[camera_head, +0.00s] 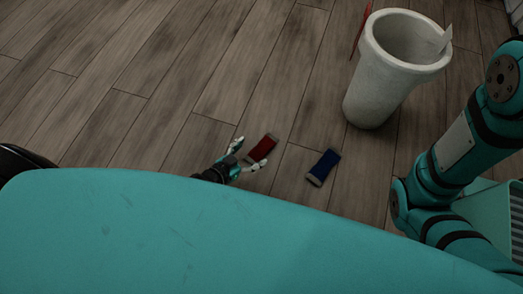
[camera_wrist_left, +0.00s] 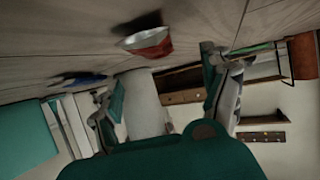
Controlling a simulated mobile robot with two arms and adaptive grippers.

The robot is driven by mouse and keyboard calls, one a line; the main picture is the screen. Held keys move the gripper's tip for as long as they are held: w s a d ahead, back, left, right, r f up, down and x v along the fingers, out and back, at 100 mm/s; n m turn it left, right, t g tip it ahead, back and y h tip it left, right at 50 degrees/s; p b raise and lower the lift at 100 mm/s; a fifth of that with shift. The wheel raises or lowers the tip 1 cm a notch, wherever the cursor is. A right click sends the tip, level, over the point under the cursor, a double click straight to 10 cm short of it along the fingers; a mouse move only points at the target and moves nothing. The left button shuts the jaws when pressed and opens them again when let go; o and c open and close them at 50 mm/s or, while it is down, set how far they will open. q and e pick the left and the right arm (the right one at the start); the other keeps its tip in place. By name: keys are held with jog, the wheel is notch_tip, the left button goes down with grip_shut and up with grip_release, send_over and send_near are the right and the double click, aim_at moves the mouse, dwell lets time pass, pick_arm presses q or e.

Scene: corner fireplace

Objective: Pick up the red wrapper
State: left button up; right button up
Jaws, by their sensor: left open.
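The red wrapper (camera_head: 264,147) lies on the wooden floor in front of my base, with dull grey ends. My left gripper (camera_head: 251,152) is open, its two fingers apart and pointing at the near end of the wrapper. From the head view I cannot tell whether the fingers touch it. In the left wrist view the red wrapper (camera_wrist_left: 150,43) shows beyond the spread fingers (camera_wrist_left: 160,75), toward the top of the picture, and is not gripped. My right gripper is out of view.
A blue wrapper (camera_head: 323,167) lies on the floor to the right of the red one. A white bin (camera_head: 375,95) stands behind it, with a thin red object (camera_head: 361,30) beyond. My right arm fills the right edge. The floor at left is clear.

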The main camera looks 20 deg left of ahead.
aim_at(261, 148)
pick_arm(q)
jog(key=shift+w+d+f+b, duration=0.15)
jog(key=shift+w+f+b, duration=0.05)
jog(key=shift+f+b, duration=0.1)
jog(key=b+x, duration=0.4)
jog(key=shift+w+d+f, duration=0.1)
jog(key=shift+d+f, duration=0.05)
jog(key=shift+f, duration=0.1)
jog(key=shift+r, duration=0.1)
jog(key=shift+c, duration=0.2)
jog(key=c, duration=0.8)
